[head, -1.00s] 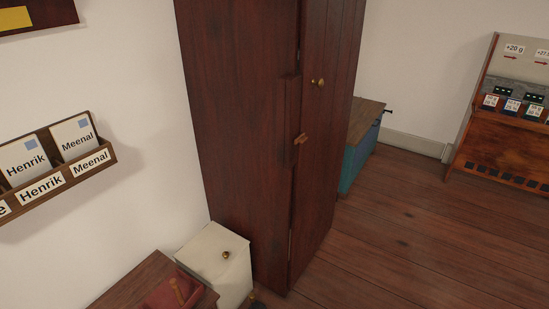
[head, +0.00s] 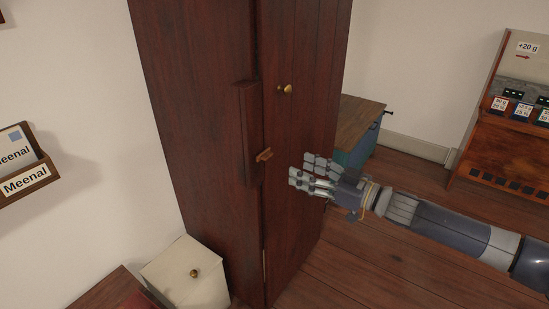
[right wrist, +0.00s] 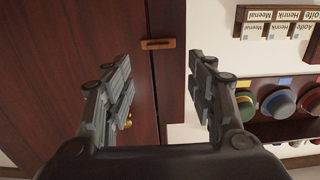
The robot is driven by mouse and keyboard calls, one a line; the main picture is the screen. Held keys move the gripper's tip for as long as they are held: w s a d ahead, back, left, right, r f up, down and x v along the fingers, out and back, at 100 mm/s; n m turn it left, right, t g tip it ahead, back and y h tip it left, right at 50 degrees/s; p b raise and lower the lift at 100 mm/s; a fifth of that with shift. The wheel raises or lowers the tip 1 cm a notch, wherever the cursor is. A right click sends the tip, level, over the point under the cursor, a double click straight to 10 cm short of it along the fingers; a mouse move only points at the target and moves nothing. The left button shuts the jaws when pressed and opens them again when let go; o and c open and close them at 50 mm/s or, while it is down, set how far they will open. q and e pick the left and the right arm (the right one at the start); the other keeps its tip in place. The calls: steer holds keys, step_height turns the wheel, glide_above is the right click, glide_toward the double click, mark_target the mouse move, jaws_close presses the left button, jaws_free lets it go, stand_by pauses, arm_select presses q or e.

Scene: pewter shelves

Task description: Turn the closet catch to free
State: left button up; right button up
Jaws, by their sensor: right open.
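The closet (head: 195,130) is a tall dark red-brown wooden cabinet in the head view. Its catch (head: 264,155) is a small lighter-brown wooden bar at the door's left edge. In the right wrist view the catch (right wrist: 158,44) lies crosswise over the seam beside the door. A brass knob (head: 285,89) sits higher on the door. My right gripper (head: 302,174) is open and empty, in front of the door, to the right of the catch and apart from it. In the wrist view the catch shows beyond and between the fingertips. My left gripper is not in view.
A cream box (head: 190,275) with a knob stands at the closet's lower left. A teal chest (head: 358,145) with a wooden lid stands behind the closet to the right. A wooden rack (head: 505,145) stands far right. Hats (right wrist: 279,102) show in the wrist view.

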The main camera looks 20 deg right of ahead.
mark_target(270, 156)
steer(key=p+x, duration=0.1)
steer(key=x, duration=0.7)
steer(key=shift+w+a+p, duration=0.1)
steer(key=shift+w+p, duration=0.25)
steer(key=shift+w+a+f, duration=0.1)
steer(key=shift+w+a, duration=0.25)
steer(key=shift+w, duration=0.1)
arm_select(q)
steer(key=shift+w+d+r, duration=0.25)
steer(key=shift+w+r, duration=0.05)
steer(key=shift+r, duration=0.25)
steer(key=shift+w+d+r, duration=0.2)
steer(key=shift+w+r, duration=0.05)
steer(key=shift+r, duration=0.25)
arm_select(e)
steer(key=c, duration=1)
